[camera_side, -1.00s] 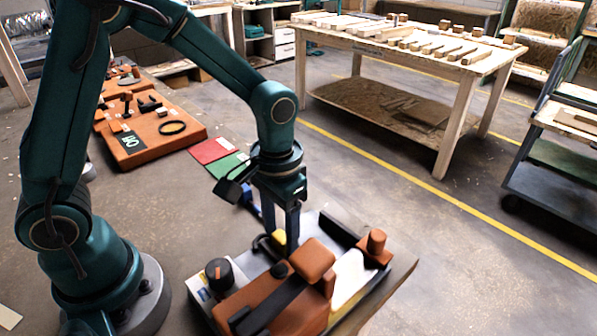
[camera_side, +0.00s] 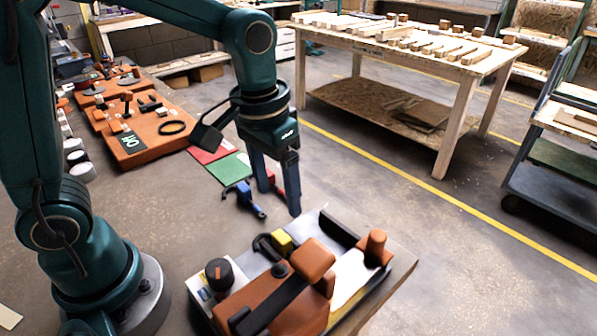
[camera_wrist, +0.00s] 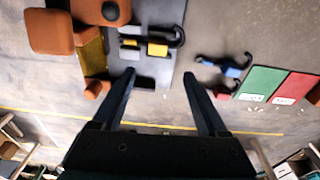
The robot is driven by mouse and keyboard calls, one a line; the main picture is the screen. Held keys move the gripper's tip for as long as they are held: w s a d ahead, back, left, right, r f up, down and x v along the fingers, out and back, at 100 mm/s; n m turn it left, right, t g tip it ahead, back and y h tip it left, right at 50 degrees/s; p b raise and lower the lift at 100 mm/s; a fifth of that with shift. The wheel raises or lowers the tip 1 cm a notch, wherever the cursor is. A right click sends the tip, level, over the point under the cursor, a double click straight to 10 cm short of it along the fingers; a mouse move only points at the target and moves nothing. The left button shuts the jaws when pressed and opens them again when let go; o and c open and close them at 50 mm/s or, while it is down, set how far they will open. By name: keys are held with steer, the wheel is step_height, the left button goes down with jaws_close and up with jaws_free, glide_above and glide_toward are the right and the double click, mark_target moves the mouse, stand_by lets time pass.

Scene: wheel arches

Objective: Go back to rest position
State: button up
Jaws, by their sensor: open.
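My gripper (camera_side: 276,200) is open and empty. In the side view it hangs pointing down above the floor, behind the orange-and-grey fixture, clear of it. In the wrist view its two fingers (camera_wrist: 160,90) are spread apart with only floor and the fixture's edge between them. The fixture (camera_side: 262,300) carries orange blocks, a dark bar, a yellow piece (camera_side: 281,242) and an orange cylinder (camera_side: 376,245). A blue part (camera_side: 243,198) lies on the floor beside my gripper, and a red part (camera_side: 277,188) shows partly hidden behind the fingers.
A green mat (camera_side: 230,168) and a red mat (camera_side: 207,153) lie left of my gripper. Orange boards (camera_side: 150,135) with small parts are at the far left. A wooden table (camera_side: 400,50) stands behind and a cart (camera_side: 555,150) at right.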

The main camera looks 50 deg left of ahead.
steer(key=s+a+r+t, duration=0.3)
steer(key=s+r+t, duration=0.1)
steer(key=s, duration=0.5)
steer(key=shift+s+a, duration=0.15)
steer(key=shift+s, duration=0.05)
steer(key=shift+r, duration=0.1)
stand_by(0.5)
